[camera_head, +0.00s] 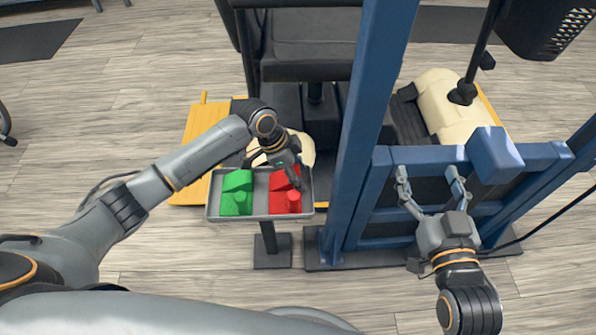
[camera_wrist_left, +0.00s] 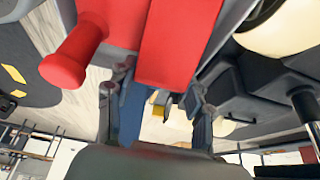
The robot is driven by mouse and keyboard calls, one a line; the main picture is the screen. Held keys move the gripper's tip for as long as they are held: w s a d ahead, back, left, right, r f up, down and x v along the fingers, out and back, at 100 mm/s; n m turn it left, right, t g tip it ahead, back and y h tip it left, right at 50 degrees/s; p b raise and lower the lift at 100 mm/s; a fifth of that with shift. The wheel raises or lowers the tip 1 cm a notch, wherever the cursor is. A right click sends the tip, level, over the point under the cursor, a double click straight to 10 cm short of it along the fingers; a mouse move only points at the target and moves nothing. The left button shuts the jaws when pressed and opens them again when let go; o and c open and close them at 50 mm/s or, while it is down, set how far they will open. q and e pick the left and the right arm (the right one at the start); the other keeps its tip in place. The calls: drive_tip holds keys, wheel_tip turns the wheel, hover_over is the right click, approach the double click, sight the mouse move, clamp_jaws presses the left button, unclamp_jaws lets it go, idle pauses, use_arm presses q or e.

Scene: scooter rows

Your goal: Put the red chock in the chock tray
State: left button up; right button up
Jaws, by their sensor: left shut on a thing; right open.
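The red chock (camera_head: 281,199), a block with a round peg, is at the right half of the grey chock tray (camera_head: 256,217). Whether it rests on the tray floor or is held just above it, I cannot tell. My left gripper (camera_head: 292,178) is shut on the red chock at its far side. In the left wrist view the red chock (camera_wrist_left: 178,40) fills the top middle, its peg (camera_wrist_left: 70,55) to the left, beside the fingers (camera_wrist_left: 158,100). My right gripper (camera_head: 430,182) is open and empty, in front of a blue frame.
A green chock (camera_head: 236,192) sits in the tray's left half. A blue post (camera_head: 362,120) rises just right of the tray, with a blue crossbar (camera_head: 430,156) beyond it. A black seat (camera_head: 302,50) is behind. The wooden floor at lower middle is clear.

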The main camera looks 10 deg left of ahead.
use_arm(q)
drive_tip(key=shift+a+f, duration=0.2)
drive_tip(key=shift+f, duration=0.25)
drive_tip(key=o, duration=1.3)
drive_tip(key=shift+w+f, duration=0.1)
drive_tip(key=shift+o, duration=1.3)
drive_tip(key=shift+w+f, duration=0.1)
drive_tip(key=shift+w, duration=0.05)
use_arm(e)
drive_tip(key=shift+w+r, duration=0.15)
drive_tip(key=shift+w, duration=0.25)
drive_tip(key=shift+a, duration=0.1)
